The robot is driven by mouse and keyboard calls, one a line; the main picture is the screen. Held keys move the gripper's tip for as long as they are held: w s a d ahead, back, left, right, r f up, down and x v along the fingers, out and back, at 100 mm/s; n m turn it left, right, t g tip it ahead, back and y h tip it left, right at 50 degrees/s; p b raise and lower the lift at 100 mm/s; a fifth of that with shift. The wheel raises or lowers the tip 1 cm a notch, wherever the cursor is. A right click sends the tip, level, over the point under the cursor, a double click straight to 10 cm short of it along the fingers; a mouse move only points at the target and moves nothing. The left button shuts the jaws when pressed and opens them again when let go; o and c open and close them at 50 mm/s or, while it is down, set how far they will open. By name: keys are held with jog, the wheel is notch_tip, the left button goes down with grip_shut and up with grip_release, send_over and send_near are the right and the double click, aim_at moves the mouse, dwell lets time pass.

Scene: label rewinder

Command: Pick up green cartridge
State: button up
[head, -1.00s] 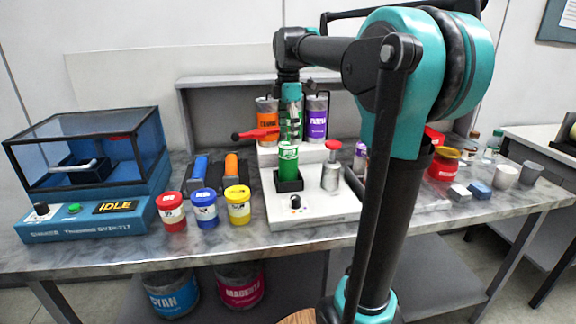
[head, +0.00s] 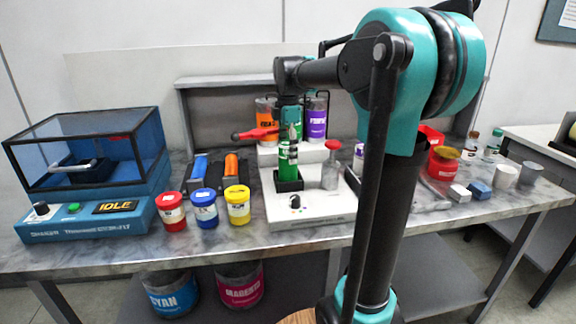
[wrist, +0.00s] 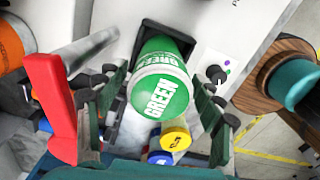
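The green cartridge (head: 287,162) stands upright in a dark square holder (head: 289,184) on the front of a white dispensing machine. In the wrist view its round lid, marked GREEN (wrist: 160,96), faces the camera. My gripper (head: 288,142) points down from above and surrounds the cartridge's upper part. In the wrist view its dark fingers (wrist: 158,88) are apart, one on each side of the cartridge, with a visible gap at least on the right. Contact on the left is hard to tell.
A red lever (head: 255,134) is close to my gripper's left side, also large in the wrist view (wrist: 50,105). Orange (head: 266,118) and purple (head: 317,120) canisters stand behind. Red, blue and yellow jars (head: 237,207) stand front left.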

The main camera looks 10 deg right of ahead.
grip_shut()
dwell(0.3)
